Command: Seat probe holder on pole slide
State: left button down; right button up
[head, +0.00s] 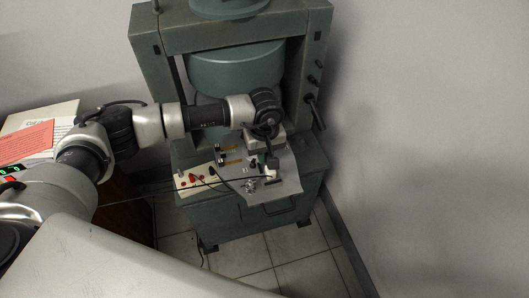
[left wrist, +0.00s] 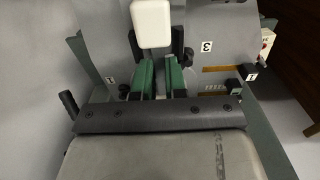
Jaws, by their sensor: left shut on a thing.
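My left gripper (head: 271,160) reaches down over the front shelf of the magnet in the head view. In the left wrist view its two fingers (left wrist: 155,60), with green sides, are shut on a white rounded block, which I take to be the probe holder (left wrist: 152,24). The block sticks out at the fingertips. A small pale piece shows below the gripper in the head view, too small to identify. I cannot pick out the pole slide for sure, nor tell whether the holder touches it. My right gripper is not in view.
The grey-green magnet frame (head: 155,60) stands behind, with a large round pole (head: 235,70). A pale panel with red knobs (head: 192,182) and cables lies left of the gripper. Papers (head: 30,140) lie far left.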

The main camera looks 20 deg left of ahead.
pick_arm(q)
jog(key=c, duration=1.3)
grip_release()
jog(key=shift+o, duration=1)
notch_tip(320, 180, up, 11)
jog(key=b, duration=0.1)
jog(key=shift+f, duration=0.15)
